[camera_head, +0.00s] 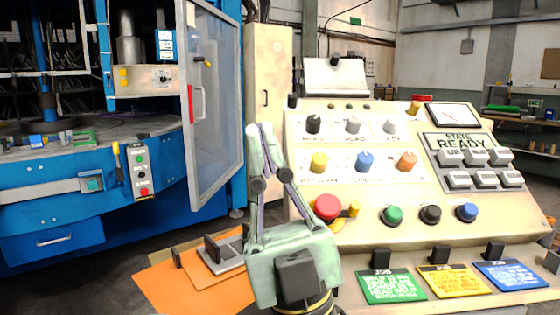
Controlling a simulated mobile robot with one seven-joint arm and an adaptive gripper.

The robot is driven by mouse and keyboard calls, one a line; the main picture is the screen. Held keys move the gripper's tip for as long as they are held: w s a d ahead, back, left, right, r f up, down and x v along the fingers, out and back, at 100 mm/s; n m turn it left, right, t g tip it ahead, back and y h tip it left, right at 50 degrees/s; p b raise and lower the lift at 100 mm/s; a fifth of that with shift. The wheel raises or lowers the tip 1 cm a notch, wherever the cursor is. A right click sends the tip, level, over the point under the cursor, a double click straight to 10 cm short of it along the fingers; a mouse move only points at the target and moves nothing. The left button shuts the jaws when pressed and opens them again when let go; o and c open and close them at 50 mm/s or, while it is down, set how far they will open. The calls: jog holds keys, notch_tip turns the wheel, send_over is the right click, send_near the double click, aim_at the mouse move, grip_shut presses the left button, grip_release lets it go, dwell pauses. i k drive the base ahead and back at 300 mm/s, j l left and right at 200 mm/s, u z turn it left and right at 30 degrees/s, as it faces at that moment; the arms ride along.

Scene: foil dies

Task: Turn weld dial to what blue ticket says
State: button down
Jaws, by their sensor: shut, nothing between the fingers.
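A sloped cream control panel (440,215) carries two rows of dials. The upper row has a black dial (314,124), a grey dial (353,125) and a pale dial (390,127). The lower row has a yellow dial (319,162), a blue dial (364,162) and an orange dial (405,161). Their labels are too small to read surely, so I cannot tell which is the weld dial. The blue ticket (512,274) lies at the front right; its writing is illegible. My gripper (263,140) is shut and empty, upright left of the dials, apart from them.
Green (391,286) and yellow (454,281) tickets lie left of the blue one. A red mushroom button (328,207) sits near my gripper. Green, black and blue knobs line the panel's lower edge. A display (462,143) reads READY. A blue machine with an open door (215,100) stands left.

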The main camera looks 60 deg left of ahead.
aim_at(320, 160)
jog(key=k+u, duration=0.15)
jog(key=u, duration=0.2)
jog(key=k+j+u, duration=0.1)
jog(key=u, duration=0.3)
jog(key=i+j+u, duration=0.2)
jog(key=u, duration=0.25)
jog(key=k+l+z, duration=0.15)
